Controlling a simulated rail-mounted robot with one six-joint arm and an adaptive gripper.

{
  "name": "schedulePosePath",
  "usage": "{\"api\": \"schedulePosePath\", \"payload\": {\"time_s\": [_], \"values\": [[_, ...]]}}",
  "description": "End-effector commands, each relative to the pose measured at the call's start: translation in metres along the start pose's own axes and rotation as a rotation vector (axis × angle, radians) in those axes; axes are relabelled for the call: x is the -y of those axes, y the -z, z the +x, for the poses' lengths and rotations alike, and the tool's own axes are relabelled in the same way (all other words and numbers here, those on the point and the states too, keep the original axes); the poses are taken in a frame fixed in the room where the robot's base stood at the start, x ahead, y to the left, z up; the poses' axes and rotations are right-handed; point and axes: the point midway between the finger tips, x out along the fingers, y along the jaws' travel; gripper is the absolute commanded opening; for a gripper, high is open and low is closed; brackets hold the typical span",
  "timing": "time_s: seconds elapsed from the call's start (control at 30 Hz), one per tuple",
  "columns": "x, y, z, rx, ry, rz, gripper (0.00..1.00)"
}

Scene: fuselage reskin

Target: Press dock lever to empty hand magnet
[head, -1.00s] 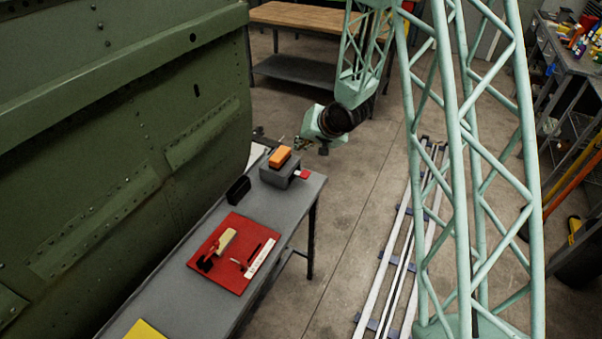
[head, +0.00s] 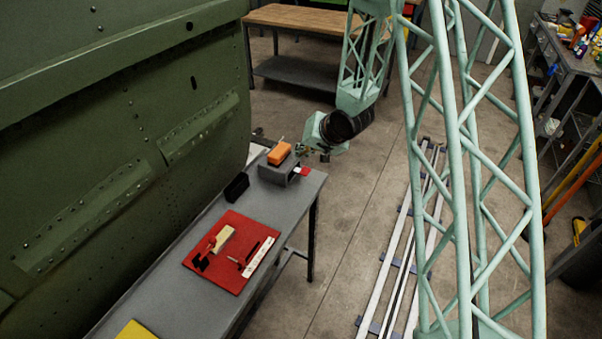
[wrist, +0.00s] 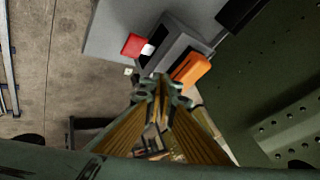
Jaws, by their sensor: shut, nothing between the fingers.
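The grey dock (head: 273,172) stands at the far end of the grey bench. The orange hand magnet (head: 279,154) sits on top of it. The red lever (head: 304,171) sticks out from the dock's right side. My gripper (head: 303,151) is beside and above the dock, near the bench's far edge. In the wrist view my gripper (wrist: 160,82) is shut and empty, its fingertips in front of the dock (wrist: 172,42). There the orange magnet (wrist: 190,69) lies just right of the fingertips, and the red lever (wrist: 133,45) with its white part lies up and left, apart from them.
A black block (head: 236,187) stands beside the dock. A red mat (head: 222,270) with several small tools lies nearer on the bench, and a yellow item (head: 137,331) at its near end. The green fuselage panel (head: 120,130) walls off the left.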

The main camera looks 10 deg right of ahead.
Motion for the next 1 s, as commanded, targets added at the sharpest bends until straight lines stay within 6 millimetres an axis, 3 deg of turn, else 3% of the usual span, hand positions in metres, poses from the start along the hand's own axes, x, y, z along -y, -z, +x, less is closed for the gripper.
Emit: {"api": "schedulePosePath", "payload": {"time_s": [0.5,1.0], "values": [[-0.018,-0.018,0.025,0.001,0.0,-0.001,0.0],[-0.02,-0.02,0.028,0.0,0.0,0.0,0.0]]}}
